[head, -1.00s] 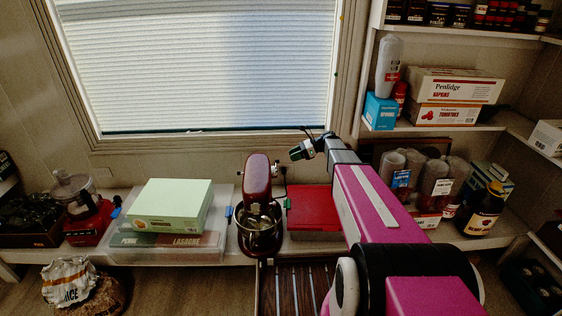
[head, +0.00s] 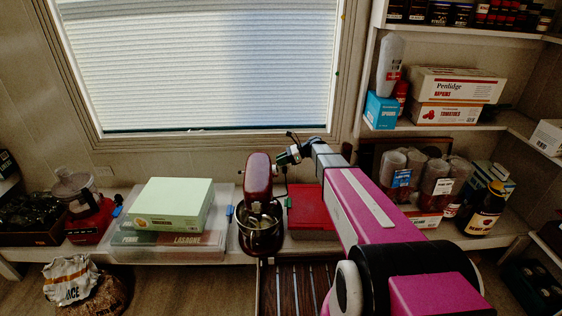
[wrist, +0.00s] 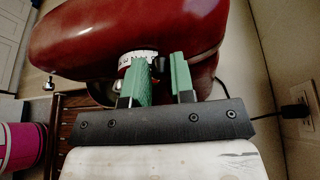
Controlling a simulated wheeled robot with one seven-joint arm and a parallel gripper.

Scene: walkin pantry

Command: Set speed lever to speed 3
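The red stand mixer (head: 258,178) stands on the counter with a metal bowl (head: 260,237) under its head. In the wrist view its red body (wrist: 120,32) fills the top. A white marked speed dial (wrist: 128,58) shows on its side, partly hidden by a finger. A small dark knob, which looks like the speed lever (wrist: 160,67), lies between the fingertips; I cannot tell which speed it marks or whether a finger touches it. My gripper (wrist: 162,68) is open, its green fingers apart, close against the mixer's side. In the head view my gripper (head: 282,160) is at the mixer head's right.
A red box (head: 312,208) sits right of the mixer. A pale green box (head: 175,203) on a clear container is to the left. A cord runs to a wall outlet (wrist: 300,105) at the right of the wrist view. A window is behind.

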